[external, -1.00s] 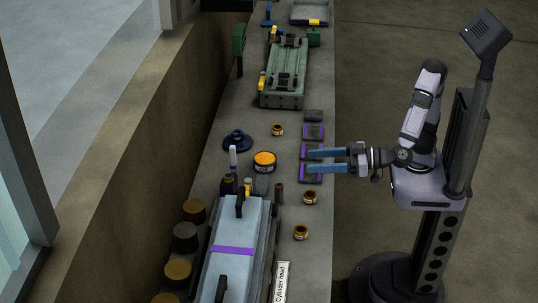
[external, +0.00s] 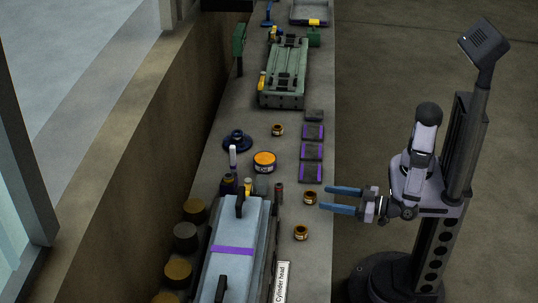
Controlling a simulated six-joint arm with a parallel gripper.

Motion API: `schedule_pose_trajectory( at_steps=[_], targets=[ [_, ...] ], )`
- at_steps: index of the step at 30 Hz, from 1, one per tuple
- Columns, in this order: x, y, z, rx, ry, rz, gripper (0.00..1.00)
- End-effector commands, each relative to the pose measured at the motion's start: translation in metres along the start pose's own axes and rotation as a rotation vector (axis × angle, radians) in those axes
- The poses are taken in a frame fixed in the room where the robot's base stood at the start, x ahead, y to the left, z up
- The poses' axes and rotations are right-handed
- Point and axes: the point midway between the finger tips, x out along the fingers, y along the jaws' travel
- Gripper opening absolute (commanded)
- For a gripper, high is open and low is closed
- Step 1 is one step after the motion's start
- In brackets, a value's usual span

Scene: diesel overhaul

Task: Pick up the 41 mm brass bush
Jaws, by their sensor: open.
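Three small brass bushes with dark bores and pale labels stand on the bench. One bush (external: 278,130) is at the middle, below the green engine part. Another bush (external: 310,197) stands near the bench's right edge, and a third bush (external: 301,232) is a little nearer the camera. The labels are too small to read, so I cannot tell which is 41 mm. My gripper (external: 332,199) is open and empty, its blue fingers pointing left over the bench edge. The fingertips are just right of the bush near the edge; I cannot tell their height above it.
A cylinder head (external: 238,245) with dark handles fills the bench's lower part. An orange tin (external: 264,162), a blue flanged part (external: 237,141) and small bottles stand left. Several dark pads (external: 312,151) line the right edge. A green engine part (external: 284,75) lies farther back.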

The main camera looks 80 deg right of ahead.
Motion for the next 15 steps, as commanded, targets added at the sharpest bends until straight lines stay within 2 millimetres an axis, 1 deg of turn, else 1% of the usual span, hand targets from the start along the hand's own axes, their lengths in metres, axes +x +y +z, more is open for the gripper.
schedule_pose_trajectory(
  at_steps=[4, 10, 15],
  targets=[
    [0.004, 0.0, 0.0, 0.001, 0.0, 0.002, 0.54],
    [0.019, 0.001, 0.0, 0.001, -0.001, 0.003, 0.54],
    [0.022, 0.0, 0.0, 0.001, 0.0, 0.0, 0.54]
  ],
)
